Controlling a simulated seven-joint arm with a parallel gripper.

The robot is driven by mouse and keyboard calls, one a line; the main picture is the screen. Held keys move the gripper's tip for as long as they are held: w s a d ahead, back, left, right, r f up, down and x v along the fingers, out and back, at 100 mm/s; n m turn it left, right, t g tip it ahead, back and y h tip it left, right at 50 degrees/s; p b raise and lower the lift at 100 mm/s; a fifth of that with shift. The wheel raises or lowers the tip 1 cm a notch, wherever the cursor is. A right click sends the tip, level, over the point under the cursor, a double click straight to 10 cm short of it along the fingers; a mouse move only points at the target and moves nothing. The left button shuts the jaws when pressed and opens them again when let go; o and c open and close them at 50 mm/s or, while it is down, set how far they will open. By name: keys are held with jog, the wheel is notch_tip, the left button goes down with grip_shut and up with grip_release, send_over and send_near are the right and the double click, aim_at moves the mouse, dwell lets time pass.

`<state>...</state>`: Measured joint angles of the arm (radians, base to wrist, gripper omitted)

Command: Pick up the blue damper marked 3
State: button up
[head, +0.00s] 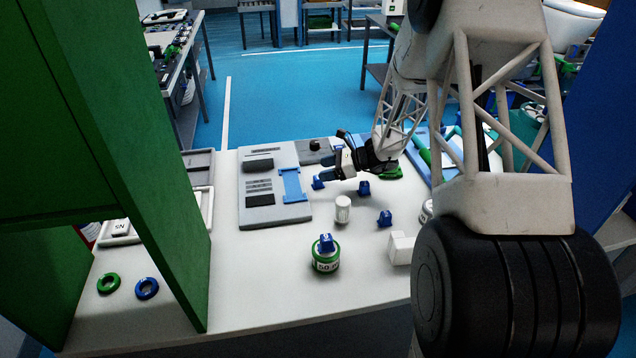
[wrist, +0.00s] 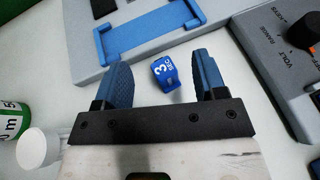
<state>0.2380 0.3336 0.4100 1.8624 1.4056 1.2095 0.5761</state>
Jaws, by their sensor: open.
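The blue damper marked 3 (wrist: 164,73) stands on the white table in the wrist view, its white 3 facing the camera. It appears between the two blue finger pads of my gripper (wrist: 161,64), with a gap on each side. My gripper is open and holds nothing. In the head view my gripper (head: 330,167) is near the table, pointing left, and a blue damper (head: 318,183) shows by its fingertips. Its marking is too small to read there. Whether the fingers are low enough to surround the damper is hard to tell.
A grey panel with a blue bracket (head: 292,185) lies just beyond the damper. A grey meter (wrist: 288,50) is close on the right in the wrist view. Other blue dampers (head: 364,188) (head: 385,218), a white cylinder (head: 343,209) and a green-banded weight (head: 325,262) stand nearby.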

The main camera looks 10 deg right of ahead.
aim_at(318, 179)
jog(key=shift+f, duration=0.85)
notch_tip(318, 179, down, 2)
jog(key=shift+x, duration=1)
jog(key=shift+w+a+f, duration=0.1)
jog(key=shift+w+a, duration=0.05)
jog(key=shift+a, duration=0.3)
jog(key=shift+c, duration=0.3)
grip_shut()
